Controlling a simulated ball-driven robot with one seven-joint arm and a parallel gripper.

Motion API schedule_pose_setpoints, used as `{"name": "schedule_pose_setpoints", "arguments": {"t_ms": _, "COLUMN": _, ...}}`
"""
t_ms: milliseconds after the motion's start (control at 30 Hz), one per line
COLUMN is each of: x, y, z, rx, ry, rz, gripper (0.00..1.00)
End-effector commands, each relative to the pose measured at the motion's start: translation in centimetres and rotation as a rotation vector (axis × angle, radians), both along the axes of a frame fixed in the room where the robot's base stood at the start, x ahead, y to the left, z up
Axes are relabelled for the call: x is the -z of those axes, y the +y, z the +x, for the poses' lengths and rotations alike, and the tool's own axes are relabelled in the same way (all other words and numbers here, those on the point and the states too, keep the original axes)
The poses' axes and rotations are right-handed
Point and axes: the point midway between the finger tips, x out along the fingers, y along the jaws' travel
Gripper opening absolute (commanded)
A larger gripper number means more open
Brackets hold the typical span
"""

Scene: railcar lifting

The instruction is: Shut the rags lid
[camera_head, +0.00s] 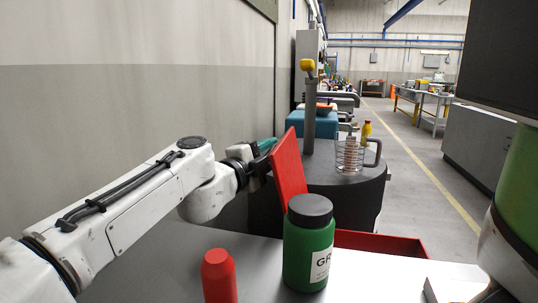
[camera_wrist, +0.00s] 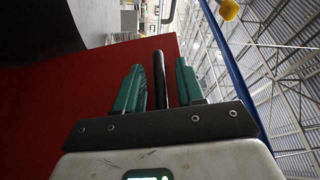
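A red lid (camera_head: 288,168) stands tilted up and open over a red bin (camera_head: 380,243), whose rim shows behind the green jar. No rags label can be read. My gripper (camera_head: 265,146) is at the lid's left side, near its upper edge. In the wrist view, the teal fingers (camera_wrist: 160,85) are apart, with a dark rod (camera_wrist: 159,78) between them and a gap on each side. I cannot tell whether the rod belongs to the lid. The red lid surface (camera_wrist: 90,80) fills the left of the wrist view.
A green jar with a black cap (camera_head: 308,250) and a red bottle (camera_head: 219,277) stand on the grey worktop (camera_head: 260,275) in front. A dark round table (camera_head: 350,185) behind carries a clear mug (camera_head: 350,157) and a grey post (camera_head: 310,110). Open floor lies to the right.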

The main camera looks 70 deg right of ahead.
Motion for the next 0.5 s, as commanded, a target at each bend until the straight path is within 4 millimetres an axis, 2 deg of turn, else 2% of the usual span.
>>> {"name": "schedule_pose_setpoints", "arguments": {"t_ms": 200, "x": -0.02, "y": 0.00, "z": 0.01, "rx": 0.000, "ry": 0.000, "rz": 0.000, "gripper": 0.38}}
{"name": "schedule_pose_setpoints", "arguments": {"t_ms": 500, "x": 0.00, "y": 0.01, "z": 0.00, "rx": 0.000, "ry": 0.000, "rz": 0.000, "gripper": 0.10}}
